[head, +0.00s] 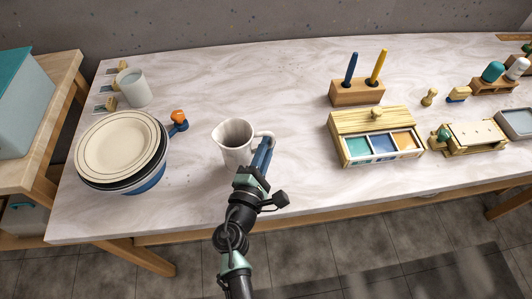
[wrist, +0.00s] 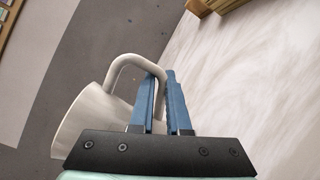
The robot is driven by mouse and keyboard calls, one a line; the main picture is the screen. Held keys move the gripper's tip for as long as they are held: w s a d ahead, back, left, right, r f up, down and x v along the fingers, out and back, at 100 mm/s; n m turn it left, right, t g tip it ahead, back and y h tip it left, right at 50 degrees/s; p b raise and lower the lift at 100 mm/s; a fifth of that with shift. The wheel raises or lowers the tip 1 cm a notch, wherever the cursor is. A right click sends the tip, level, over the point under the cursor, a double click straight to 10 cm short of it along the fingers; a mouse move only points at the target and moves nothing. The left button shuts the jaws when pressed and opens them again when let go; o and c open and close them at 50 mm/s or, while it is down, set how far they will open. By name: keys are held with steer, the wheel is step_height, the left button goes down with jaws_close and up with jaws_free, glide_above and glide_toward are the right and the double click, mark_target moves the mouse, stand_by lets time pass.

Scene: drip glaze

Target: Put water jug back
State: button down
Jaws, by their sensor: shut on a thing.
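The water jug (head: 236,145) is a white pitcher with a wide open rim and a handle on its right side. It is near the front edge of the table, upright or nearly so; I cannot tell whether its base touches the top. My gripper (head: 262,155) is shut on the jug's handle from the front right. In the wrist view, the blue fingers (wrist: 165,105) close around the end of the handle, and the jug (wrist: 88,125) shows at the left, partly hidden by the gripper's dark plate.
A stack of plates (head: 118,148) stands left, with an orange-topped tool (head: 179,119) beside it. A grey-white cup (head: 134,87) stands at the back left. A wooden glaze box (head: 372,140) and a block with two upright tools (head: 357,92) stand right. The back middle of the marbled table (head: 245,80) is clear.

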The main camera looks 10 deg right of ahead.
steer(key=shift+f, duration=1.1)
steer(key=shift+f+b, duration=0.25)
steer(key=shift+b, duration=0.25)
steer(key=c, duration=0.9)
jaws_free()
steer(key=shift+r, duration=0.15)
steer(key=shift+r+p, duration=0.2)
steer(key=shift+p, duration=0.2)
steer(key=v, duration=1.2)
steer(key=shift+f+b, duration=0.1)
steer(key=shift+b, duration=0.25)
